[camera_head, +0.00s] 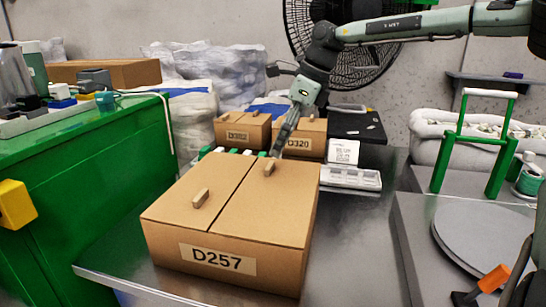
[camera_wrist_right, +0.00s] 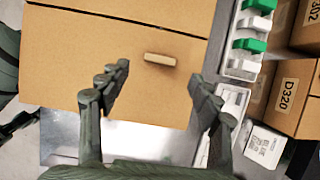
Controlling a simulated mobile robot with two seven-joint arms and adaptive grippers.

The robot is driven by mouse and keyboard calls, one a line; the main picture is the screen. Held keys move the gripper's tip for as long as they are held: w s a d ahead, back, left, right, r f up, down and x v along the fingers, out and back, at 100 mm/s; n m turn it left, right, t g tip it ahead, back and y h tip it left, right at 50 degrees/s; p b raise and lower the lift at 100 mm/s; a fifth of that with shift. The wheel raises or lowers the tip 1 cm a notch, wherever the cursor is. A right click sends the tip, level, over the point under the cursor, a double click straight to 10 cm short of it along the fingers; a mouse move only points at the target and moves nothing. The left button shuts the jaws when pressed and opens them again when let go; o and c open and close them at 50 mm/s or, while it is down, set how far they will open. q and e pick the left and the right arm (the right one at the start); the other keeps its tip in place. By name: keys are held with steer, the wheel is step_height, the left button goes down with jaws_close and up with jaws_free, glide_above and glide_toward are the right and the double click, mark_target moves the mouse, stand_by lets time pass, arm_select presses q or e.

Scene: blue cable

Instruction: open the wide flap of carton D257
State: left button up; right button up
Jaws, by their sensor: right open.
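Carton D257 (camera_head: 165,238) stands on the metal table, its label facing the front. Its two top flaps lie flat and shut, meeting at a seam. The right flap (camera_head: 262,212) looks a little wider than the left flap (camera_head: 180,215). Each carries a small block handle: the left handle (camera_head: 201,198) and the right handle (camera_head: 269,168). My right gripper (camera_head: 277,150) is just over the right handle. In the right wrist view its open fingers (camera_wrist_right: 159,76) are on both sides of that handle (camera_wrist_right: 160,58), apart from it. My left gripper is not identifiable.
Carton D320 (camera_head: 306,141) and another small carton (camera_head: 240,130) stand behind, near a white tray (camera_head: 350,178). A green cabinet (camera_head: 80,190) is at the left. A green-and-white frame (camera_head: 477,141) stands at the right.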

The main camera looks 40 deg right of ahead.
mark_target(270, 165)
steer(key=x, duration=0.5)
steer(key=shift+w+a+f, duration=0.1)
steer(key=shift+w+f, duration=0.05)
steer(key=shift+f, duration=0.2)
jaws_close()
